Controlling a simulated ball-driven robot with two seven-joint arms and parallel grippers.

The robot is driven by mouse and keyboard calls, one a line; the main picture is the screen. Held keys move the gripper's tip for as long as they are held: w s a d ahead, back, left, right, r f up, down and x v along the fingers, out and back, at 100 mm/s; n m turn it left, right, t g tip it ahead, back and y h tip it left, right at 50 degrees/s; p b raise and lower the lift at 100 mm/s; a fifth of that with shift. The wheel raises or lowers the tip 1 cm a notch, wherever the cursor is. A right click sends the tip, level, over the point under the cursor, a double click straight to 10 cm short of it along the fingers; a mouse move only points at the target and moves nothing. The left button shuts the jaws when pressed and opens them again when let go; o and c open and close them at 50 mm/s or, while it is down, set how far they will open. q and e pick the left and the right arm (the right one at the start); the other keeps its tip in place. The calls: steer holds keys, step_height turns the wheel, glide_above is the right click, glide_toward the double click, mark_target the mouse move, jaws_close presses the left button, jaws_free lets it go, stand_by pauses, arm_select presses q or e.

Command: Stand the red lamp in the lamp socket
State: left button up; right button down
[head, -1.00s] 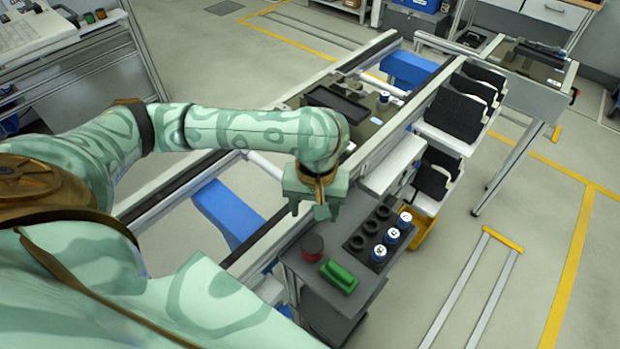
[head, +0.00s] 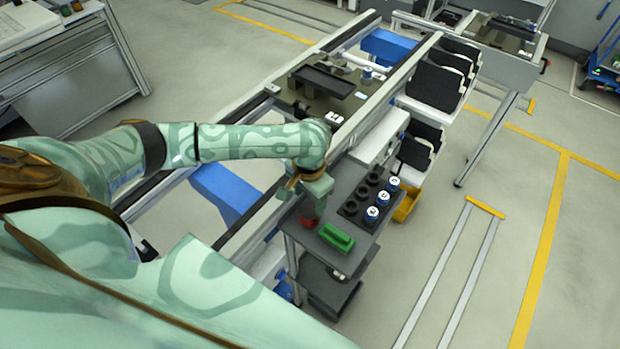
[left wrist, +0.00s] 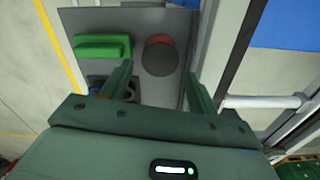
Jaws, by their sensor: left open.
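The red lamp (head: 308,222) stands on a grey side shelf, partly hidden behind my left gripper (head: 314,200) in the head view. In the left wrist view the lamp (left wrist: 160,56) is a round dark shape with a red edge. My left gripper also shows there (left wrist: 160,80), open and pointing down, its fingers on either side of the lamp's near side. I cannot tell whether they touch it. I cannot make out the lamp socket for certain; a pallet with dark fixtures (head: 325,82) lies on the line farther back. My right gripper is out of view.
A green block (head: 336,237) lies close beside the lamp, also in the left wrist view (left wrist: 102,46). A black holder (head: 350,208) with round holes and several blue-and-white cylinders (head: 372,214) stands beyond. Conveyor rails and black bins border the shelf.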

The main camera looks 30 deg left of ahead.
mark_target(310, 209)
arm_select(q)
step_height(310, 209, down, 6)
steer(key=shift+w+f+b, duration=0.1)
steer(key=shift+f+b, duration=0.05)
steer(key=shift+b, duration=1.1)
steer(key=shift+c, duration=0.7)
steer(key=c, duration=0.7)
steer(key=shift+r, duration=0.4)
steer(key=r, duration=0.1)
steer(key=r+p, duration=0.2)
steer(key=r, duration=0.1)
steer(key=shift+s+d, duration=0.2)
steer(key=shift+s, duration=0.05)
steer(key=s+d+r+p, duration=0.2)
steer(key=s, duration=0.1)
steer(key=s+d+r+p, duration=0.2)
steer(key=s+d+r, duration=0.1)
steer(key=s, duration=0.1)
steer(key=s+d+r+p, duration=0.2)
steer(key=s+r, duration=0.1)
steer(key=s, duration=0.1)
steer(key=shift+d+r, duration=0.2)
steer(key=shift+d, duration=0.15)
